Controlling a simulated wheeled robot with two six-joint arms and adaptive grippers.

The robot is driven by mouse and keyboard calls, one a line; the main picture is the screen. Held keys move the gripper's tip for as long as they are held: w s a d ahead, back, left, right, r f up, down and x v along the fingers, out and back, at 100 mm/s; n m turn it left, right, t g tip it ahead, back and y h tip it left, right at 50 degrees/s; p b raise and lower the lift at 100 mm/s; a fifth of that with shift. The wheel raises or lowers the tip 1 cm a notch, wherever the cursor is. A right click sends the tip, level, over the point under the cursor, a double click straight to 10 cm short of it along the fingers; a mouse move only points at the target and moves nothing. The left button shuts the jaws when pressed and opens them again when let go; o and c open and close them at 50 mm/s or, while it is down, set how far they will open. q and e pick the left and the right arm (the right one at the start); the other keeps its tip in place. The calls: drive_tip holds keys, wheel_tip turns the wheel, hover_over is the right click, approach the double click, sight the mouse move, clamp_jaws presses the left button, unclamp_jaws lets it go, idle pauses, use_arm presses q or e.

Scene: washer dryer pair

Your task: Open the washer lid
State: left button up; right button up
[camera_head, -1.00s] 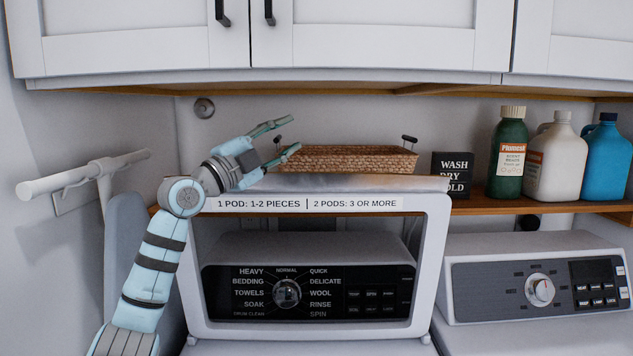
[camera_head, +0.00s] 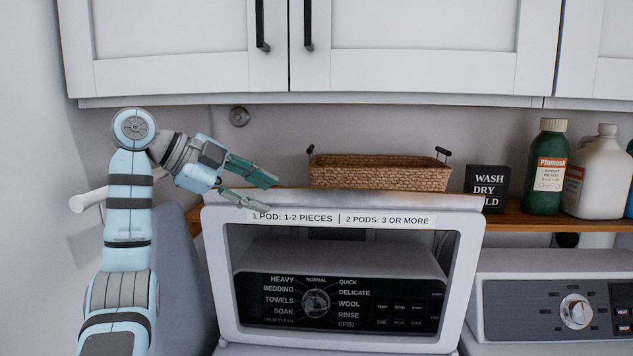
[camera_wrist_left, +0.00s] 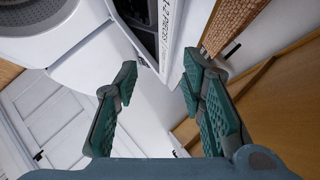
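The washer lid (camera_head: 463,270) is a white frame with a large window, standing raised in front of the washer's dark control panel (camera_head: 290,303). A pod label (camera_head: 340,219) runs along its top edge. My left gripper (camera_head: 270,191) is open at the lid's upper left corner. Its lower finger overlaps that corner in the head view; its upper finger is above the top edge. In the left wrist view, the lid's labelled edge (camera_wrist_left: 166,45) appears beyond and between my open left fingers (camera_wrist_left: 158,82). I cannot tell whether they touch it. My right gripper is out of view.
A wicker basket (camera_head: 380,172) sits on the wooden shelf (camera_head: 512,219) just behind the lid. A black sign (camera_head: 488,187) and a green bottle (camera_head: 546,168) stand to its right. White cabinets (camera_head: 420,45) hang above. The dryer (camera_head: 560,265) is at right.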

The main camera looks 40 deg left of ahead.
use_arm(q)
drive_tip(key=p, duration=0.3)
approach(330, 195)
drive_tip(key=x, duration=0.4)
drive_tip(key=shift+w+d, duration=0.1)
drive_tip(key=x, duration=0.2)
drive_tip(key=shift+w+d+f, duration=0.1)
drive_tip(key=shift+w, duration=0.2)
drive_tip(key=shift+w+f, duration=0.35)
drive_tip(key=shift+w, duration=0.05)
drive_tip(key=shift+d, duration=0.1)
clamp_jaws()
